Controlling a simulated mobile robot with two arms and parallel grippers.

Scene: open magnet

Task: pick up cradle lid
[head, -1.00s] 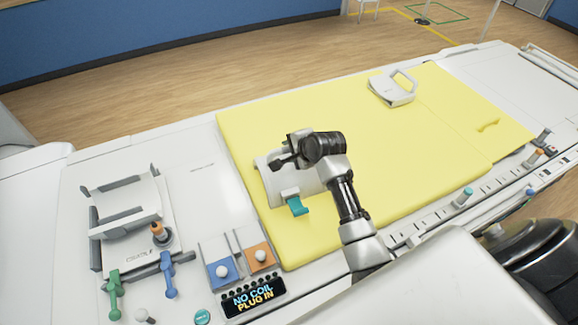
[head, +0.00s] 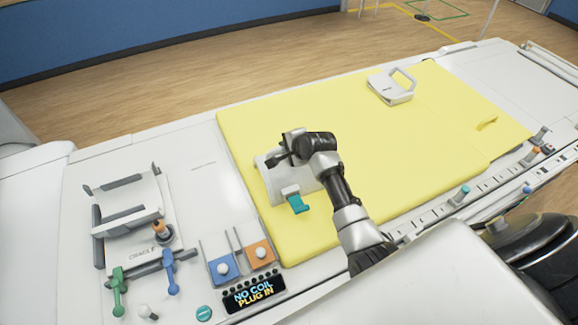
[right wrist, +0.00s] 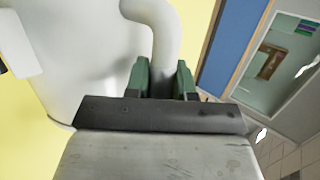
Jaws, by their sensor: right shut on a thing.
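The cradle lid (head: 270,180) is a white curved shell with a teal latch (head: 298,203). It is at the near left part of the yellow mat, partly hidden by my right arm. My right gripper (head: 284,151) is over it. In the right wrist view, the green fingertips of the gripper (right wrist: 161,80) are on either side of the lid's white curved handle (right wrist: 160,40), shut on it. Whether the lid is clear of the mat I cannot tell. The cradle (head: 145,235), a white base with grey arms, is at the left. My left gripper is not in view.
A white handled piece (head: 391,86) lies at the mat's far side. Green (head: 118,290) and blue (head: 169,270) levers stand by the cradle. Blue and orange blocks and a display reading "NO COIL PLUG IN" (head: 254,294) are at the front. The yellow mat's (head: 400,140) middle is clear.

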